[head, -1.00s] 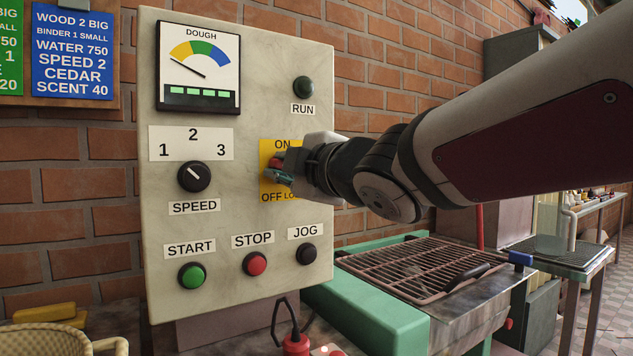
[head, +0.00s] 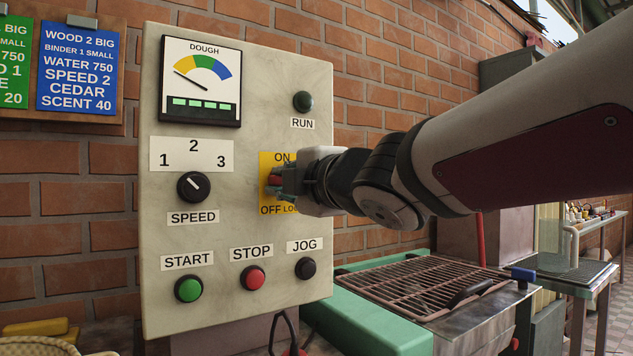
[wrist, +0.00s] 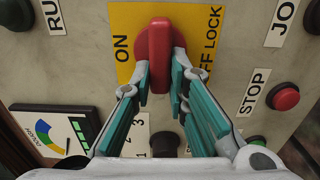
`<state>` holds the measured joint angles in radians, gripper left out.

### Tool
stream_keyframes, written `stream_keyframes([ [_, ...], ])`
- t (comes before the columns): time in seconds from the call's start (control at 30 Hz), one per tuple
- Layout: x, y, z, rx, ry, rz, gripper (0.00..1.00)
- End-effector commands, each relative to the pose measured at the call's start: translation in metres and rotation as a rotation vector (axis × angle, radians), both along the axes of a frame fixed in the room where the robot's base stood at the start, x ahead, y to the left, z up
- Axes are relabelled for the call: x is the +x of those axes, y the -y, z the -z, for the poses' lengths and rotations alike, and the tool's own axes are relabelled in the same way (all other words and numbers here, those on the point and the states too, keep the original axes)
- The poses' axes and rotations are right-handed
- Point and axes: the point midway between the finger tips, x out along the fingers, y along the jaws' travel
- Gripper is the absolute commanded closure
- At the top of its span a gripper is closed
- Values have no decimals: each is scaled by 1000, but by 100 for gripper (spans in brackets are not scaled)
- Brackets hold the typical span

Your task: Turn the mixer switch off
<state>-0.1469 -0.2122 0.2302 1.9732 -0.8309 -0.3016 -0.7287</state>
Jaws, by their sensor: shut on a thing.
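The mixer switch is a red handle (wrist: 154,52) on a yellow plate (wrist: 197,45) of the pale control panel (head: 244,120). In the wrist view ON is left of the handle and OFF LOCK is right of it. The handle points between them. In the head view, ON is above and OFF LOCK below. My gripper (head: 281,182) reaches the plate from the right and hides part of the switch. In the wrist view, its teal-padded fingers (wrist: 161,82) are shut on the handle, one on each side.
The panel also carries a speed knob (head: 194,187), a green start button (head: 188,289), a red stop button (head: 253,278), a black jog button (head: 305,268) and a dough gauge (head: 200,80). A rack (head: 430,292) stands right of the panel, below my arm.

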Motion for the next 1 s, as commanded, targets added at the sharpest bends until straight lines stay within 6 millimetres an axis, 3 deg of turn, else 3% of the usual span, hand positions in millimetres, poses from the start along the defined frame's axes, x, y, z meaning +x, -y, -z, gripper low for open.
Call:
stream_keyframes([
  [0.03, 0, -1, 1, -3, -1, -1, 100],
  [0.07, 0, -1, 1, -3, -1, -1, 81],
  [0.13, 0, -1, 1, -3, -1, -1, 65],
  [0.57, -7, 3, 0, -2, 1, -1, 65],
  [1.0, -74, 48, -1, -1, 3, -3, 65],
])
